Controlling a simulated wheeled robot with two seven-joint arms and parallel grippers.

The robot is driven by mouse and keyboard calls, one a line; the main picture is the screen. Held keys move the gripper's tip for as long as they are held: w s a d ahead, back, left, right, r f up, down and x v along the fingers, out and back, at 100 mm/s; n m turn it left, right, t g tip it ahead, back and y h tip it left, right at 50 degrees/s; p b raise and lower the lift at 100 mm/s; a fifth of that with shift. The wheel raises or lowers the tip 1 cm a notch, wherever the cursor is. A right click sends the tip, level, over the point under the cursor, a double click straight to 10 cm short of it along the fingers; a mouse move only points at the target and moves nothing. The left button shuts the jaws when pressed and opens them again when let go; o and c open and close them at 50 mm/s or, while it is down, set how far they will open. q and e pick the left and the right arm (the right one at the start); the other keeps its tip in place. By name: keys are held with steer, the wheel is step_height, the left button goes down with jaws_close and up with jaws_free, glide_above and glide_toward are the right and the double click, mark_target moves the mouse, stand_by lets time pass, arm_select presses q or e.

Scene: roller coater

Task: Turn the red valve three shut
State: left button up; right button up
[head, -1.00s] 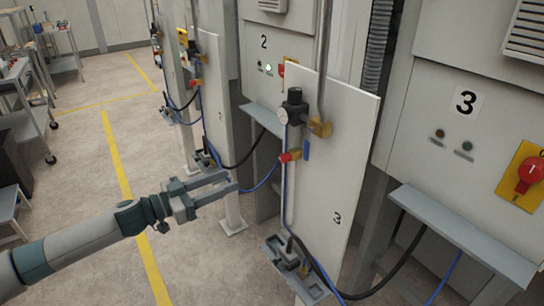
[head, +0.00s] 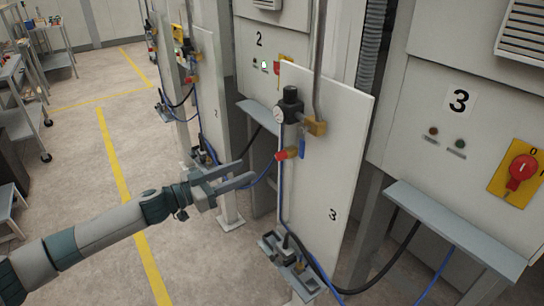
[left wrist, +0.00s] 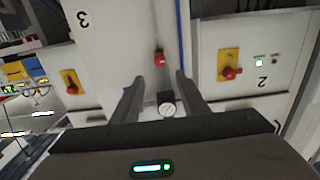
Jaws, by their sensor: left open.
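The white panel marked 3 (head: 330,180) stands upright in the middle of the head view. It carries a small red valve piece (head: 282,155) on a brass-coloured fitting, below a round gauge (head: 279,115). My left gripper (head: 247,171) is open and empty, to the left of the red piece and a little lower in the picture, apart from it. In the left wrist view the red piece (left wrist: 160,59) shows upside down, between and beyond the two open fingers (left wrist: 160,78). The gauge (left wrist: 167,109) shows there below it. My right gripper is not in view.
A blue lever (head: 302,142) is beside the red piece. A blue hose and a black cable hang below it. Cabinet 3 (head: 460,130) has a red rotary switch (head: 522,168) on a yellow plate. A grey ledge (head: 455,225) juts out.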

mark_target(277, 157)
arm_select(q)
steer(key=p+x, duration=0.2)
steer(key=x, duration=0.7)
steer(key=shift+w+d, duration=0.25)
steer(key=shift+d, duration=0.05)
steer(key=shift+w+d, duration=0.4)
steer(key=shift+d, duration=0.15)
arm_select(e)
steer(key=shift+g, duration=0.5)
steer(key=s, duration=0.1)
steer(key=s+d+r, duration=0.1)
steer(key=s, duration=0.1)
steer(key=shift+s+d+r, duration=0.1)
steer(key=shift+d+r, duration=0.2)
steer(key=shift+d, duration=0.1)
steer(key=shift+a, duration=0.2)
arm_select(q)
jaws_close()
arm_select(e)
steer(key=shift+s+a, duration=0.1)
